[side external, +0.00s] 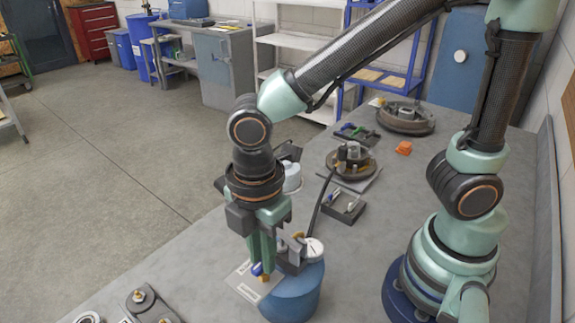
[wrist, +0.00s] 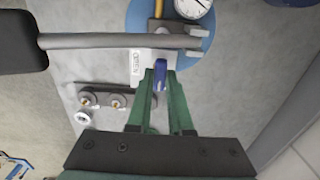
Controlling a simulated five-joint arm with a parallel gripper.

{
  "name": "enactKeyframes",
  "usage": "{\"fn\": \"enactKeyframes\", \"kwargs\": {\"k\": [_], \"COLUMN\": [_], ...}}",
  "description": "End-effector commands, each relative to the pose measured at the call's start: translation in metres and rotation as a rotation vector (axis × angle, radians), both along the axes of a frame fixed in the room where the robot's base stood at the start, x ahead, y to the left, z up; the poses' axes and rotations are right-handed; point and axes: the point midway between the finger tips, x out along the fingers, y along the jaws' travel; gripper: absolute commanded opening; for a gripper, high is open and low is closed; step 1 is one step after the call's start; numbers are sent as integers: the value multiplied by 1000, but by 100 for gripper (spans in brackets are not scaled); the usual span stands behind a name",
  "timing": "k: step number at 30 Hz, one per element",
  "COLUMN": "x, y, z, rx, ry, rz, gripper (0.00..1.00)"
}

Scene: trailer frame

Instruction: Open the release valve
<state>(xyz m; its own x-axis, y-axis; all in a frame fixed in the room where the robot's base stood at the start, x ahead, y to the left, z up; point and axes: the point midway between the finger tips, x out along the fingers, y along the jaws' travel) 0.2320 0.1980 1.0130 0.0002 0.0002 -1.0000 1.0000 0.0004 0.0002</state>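The blue valve handle (wrist: 159,76) sits between my two green fingertips in the wrist view and fills the gap between them. My gripper (side external: 259,262) points down beside the blue tank (side external: 295,296) in the side external view, and appears closed on the handle (side external: 257,269). A small brass piece (side external: 265,278) shows just below the handle. A pale plate (side external: 243,285) lies beside the tank; in the wrist view it carries the word OPEN (wrist: 136,62). A round white gauge (side external: 313,248) is on top of the tank. The rest of the valve is partly hidden by my fingers.
A grey bar (wrist: 110,41) crosses in front of the tank in the wrist view. Dark fittings (side external: 147,304) lie at the front left edge. The right side of the bench is mostly clear.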

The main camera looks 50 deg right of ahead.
Motion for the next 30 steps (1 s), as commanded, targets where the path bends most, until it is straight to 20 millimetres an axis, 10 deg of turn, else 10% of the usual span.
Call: {"fn": "enactKeyframes", "kwargs": {"k": [30], "x": [0], "y": [0], "z": [1], "rx": [0], "ry": [0], "rz": [-592], "gripper": [0]}}
